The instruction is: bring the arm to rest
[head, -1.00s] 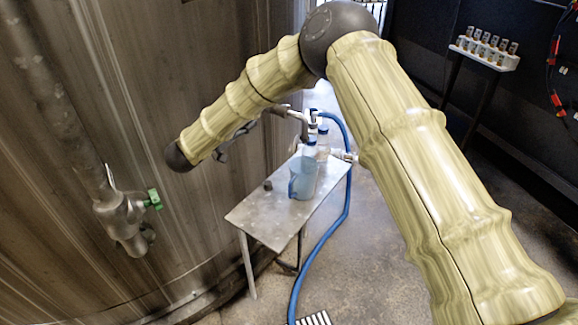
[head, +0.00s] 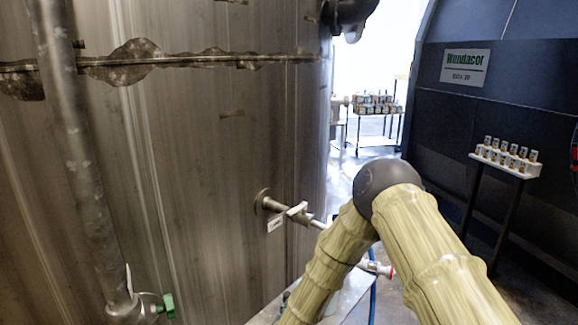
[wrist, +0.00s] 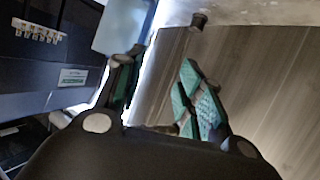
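My arm (head: 440,260) rises from the lower right of the head view to a dark elbow joint. Its forearm (head: 335,265) runs down and out of the bottom edge, so the head view does not show my gripper. In the wrist view my gripper (wrist: 160,90) has its two green-padded fingers spread apart with nothing between them. The tank wall and a bright patch lie behind the fingers.
The large steel tank (head: 210,160) fills the left, with a pipe and valve (head: 295,210) sticking out beside my forearm. The metal table (head: 350,302) is mostly hidden below. A stand with small bottles (head: 507,157) is at the right. A bright doorway lies beyond.

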